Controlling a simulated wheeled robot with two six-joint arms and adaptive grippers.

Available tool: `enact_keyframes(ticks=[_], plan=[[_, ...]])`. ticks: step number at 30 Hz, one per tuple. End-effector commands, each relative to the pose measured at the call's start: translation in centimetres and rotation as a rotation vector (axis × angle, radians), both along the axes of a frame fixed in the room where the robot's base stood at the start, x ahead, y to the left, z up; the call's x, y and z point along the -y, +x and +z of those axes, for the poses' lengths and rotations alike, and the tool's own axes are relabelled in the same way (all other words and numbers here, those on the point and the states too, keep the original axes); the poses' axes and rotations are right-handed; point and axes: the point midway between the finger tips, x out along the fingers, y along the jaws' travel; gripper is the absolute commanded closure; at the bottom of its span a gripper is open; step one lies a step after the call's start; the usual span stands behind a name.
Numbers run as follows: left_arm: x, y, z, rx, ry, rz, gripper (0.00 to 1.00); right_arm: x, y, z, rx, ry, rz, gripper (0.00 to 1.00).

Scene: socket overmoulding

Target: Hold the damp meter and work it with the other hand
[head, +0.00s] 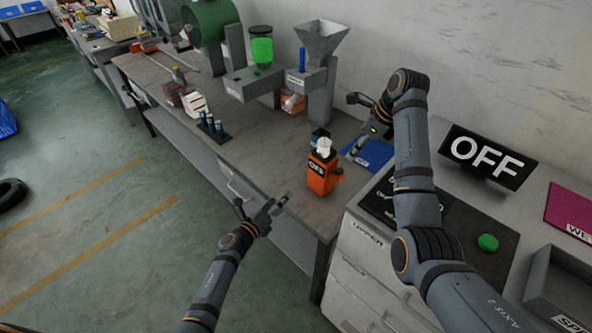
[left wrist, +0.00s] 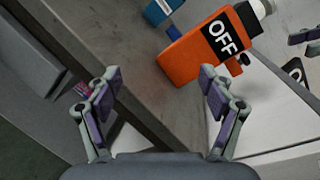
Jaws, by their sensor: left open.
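The damp meter (head: 321,178) is an orange block with a black OFF label and a white top. It stands upright near the front edge of the grey bench, and in the left wrist view it (left wrist: 190,58) shows beyond my right-hand finger. My left gripper (head: 261,203) is open and empty, to the left of the meter and apart from it. Its two fingers (left wrist: 158,76) are spread in the left wrist view. My right gripper (head: 354,124) appears open and empty, behind and to the right of the meter, above the blue mat.
A blue mat (head: 372,153) and a black OFF sign (head: 489,157) are to the right. A drawer cabinet (head: 365,262) adjoins the bench (head: 262,172). A grey hopper machine (head: 322,75) stands at the back.

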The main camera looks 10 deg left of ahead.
Motion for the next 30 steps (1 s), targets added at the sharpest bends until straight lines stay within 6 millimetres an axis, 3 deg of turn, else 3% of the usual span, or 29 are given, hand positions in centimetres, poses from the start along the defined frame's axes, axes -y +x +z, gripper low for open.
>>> enact_keyframes(ticks=[1,3,6,9,19,30], plan=[[1.1,0.8,2.8,0.097,0.105,-0.057,0.19,0.0,0.0,0.0,0.0,0.0,0.0,0.62],[2.6,1.5,6.1,0.231,0.267,-0.133,0.19,0.0,0.0,0.0,0.0,0.0,0.0,0.62],[4.2,1.9,9.7,0.39,0.469,-0.213,0.19,0.0,0.0,0.0,0.0,0.0,0.0,0.62],[5.1,2.1,11.9,0.496,0.61,-0.261,0.19,0.0,0.0,0.0,0.0,0.0,0.0,0.62],[6.1,2.7,13.0,0.551,0.687,-0.284,0.19,0.0,0.0,0.0,0.0,0.0,0.0,0.62],[10.7,8.2,13.0,0.548,0.684,-0.285,0.19,0.0,0.0,0.0,0.0,0.0,0.0,0.62]])
